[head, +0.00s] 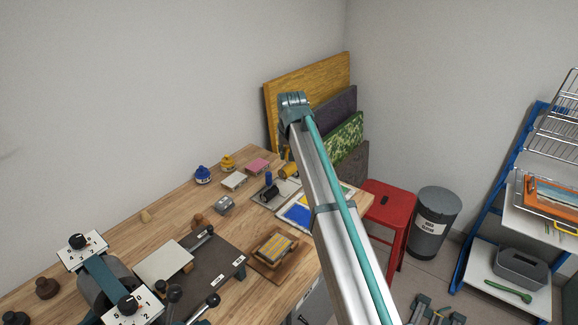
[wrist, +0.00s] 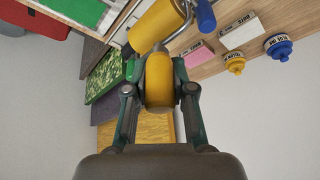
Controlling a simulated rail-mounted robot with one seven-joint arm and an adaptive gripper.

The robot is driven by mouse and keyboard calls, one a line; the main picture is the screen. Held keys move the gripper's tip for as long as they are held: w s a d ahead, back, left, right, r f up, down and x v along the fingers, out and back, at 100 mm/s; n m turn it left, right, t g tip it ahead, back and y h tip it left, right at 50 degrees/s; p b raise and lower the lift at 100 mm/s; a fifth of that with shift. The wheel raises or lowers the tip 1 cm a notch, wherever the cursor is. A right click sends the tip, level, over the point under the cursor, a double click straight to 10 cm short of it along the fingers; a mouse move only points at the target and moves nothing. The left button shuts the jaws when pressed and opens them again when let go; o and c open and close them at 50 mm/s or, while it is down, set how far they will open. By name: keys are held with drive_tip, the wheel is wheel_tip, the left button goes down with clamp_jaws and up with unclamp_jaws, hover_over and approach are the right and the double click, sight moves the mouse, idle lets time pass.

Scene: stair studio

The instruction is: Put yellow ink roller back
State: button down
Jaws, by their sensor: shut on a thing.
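The yellow ink roller has a yellow cylinder (wrist: 155,25) on a bent wire frame and a yellow handle (wrist: 159,82). My gripper (wrist: 158,70) is shut on that handle, one finger on each side. In the head view the yellow roller (head: 289,171) shows at the back of the bench, above or at the far edge of a grey tray (head: 262,200). I cannot tell whether it touches the tray. My arm hides most of the gripper there. A second roller with a blue handle (head: 268,179) stands at the tray; its handle is close beside the yellow roller in the wrist view (wrist: 205,17).
A blue ink pot (head: 203,174), yellow ink pot (head: 228,163), pink block (head: 257,165) and white block (head: 234,181) stand left of the tray. A blue and yellow print (head: 297,213) lies right of it. Boards (head: 305,82) lean behind; a red stool (head: 388,201) is right.

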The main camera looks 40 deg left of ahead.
drive_tip(key=w+a+f+p, duration=0.1)
drive_tip(key=w+a+f, duration=0.1)
drive_tip(key=f, duration=0.1)
drive_tip(key=w+a+f+p, duration=0.1)
drive_tip(key=w+a+f, duration=0.1)
drive_tip(key=f, duration=0.2)
drive_tip(key=w+a+f+p, duration=0.2)
drive_tip(key=f, duration=0.1)
drive_tip(key=shift+w+a+f, duration=0.2)
drive_tip(key=shift+a+f, duration=0.1)
drive_tip(key=shift+f, duration=0.1)
drive_tip(key=shift+f+b, duration=0.35)
drive_tip(key=shift+f, duration=0.2)
drive_tip(key=c, duration=1)
unclamp_jaws()
drive_tip(key=shift+r, duration=0.1)
